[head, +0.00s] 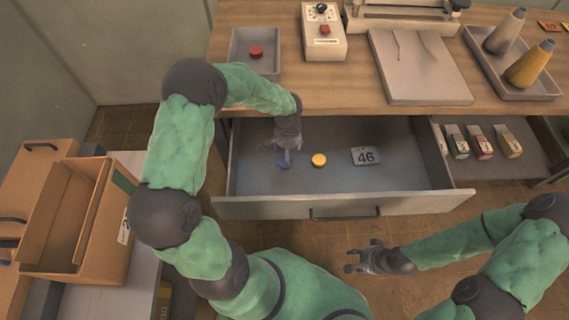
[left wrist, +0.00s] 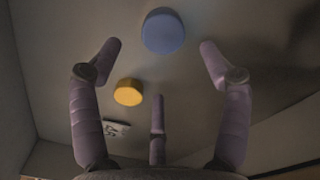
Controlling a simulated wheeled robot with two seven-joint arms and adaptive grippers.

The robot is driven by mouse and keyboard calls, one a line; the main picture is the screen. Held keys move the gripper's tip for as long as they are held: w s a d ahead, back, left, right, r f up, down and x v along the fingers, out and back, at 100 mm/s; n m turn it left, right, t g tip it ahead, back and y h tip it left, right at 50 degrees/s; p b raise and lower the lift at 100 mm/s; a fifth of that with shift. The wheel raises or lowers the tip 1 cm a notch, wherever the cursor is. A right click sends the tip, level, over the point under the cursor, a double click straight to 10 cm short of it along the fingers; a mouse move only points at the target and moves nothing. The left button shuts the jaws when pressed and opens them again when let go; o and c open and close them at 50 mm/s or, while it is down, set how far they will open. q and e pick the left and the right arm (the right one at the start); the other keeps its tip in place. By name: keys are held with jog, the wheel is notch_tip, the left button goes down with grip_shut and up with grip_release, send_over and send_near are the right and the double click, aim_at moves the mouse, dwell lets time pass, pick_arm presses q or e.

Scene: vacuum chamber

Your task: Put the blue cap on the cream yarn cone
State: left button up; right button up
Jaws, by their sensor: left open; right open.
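The blue cap (left wrist: 163,31) lies on the drawer floor in the left wrist view, ahead of my left gripper's fingertips and apart from them. In the head view I cannot make it out; my left gripper (head: 286,158) hides that spot. The left gripper reaches down into the open drawer (head: 335,180), its fingers open and empty. A pale cone (head: 505,30), which looks like the cream yarn cone, stands upright on a tray at the back right, with a dark tip. My right gripper (head: 364,257) is open and empty in front of the drawer.
A yellow cap (head: 318,160) and a tag marked 46 (head: 366,156) lie in the drawer to the right. An ochre cone (head: 530,64) shares the grey tray (head: 480,52). A red cap (head: 256,52), a switch box (head: 323,38) and a pale slab (head: 418,75) sit on the bench.

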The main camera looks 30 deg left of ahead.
aim_at(284, 163)
pick_arm(q)
jog(key=f+b, duration=0.2)
jog(key=f, duration=0.3)
jog(key=shift+s+a+f+b, duration=0.1)
jog(key=shift+s+a+b, duration=0.15)
jog(key=shift+a+b, duration=0.15)
jog(key=shift+f, duration=0.35)
jog(key=shift+r, duration=0.1)
jog(key=shift+c, duration=0.3)
jog(key=c, duration=0.9)
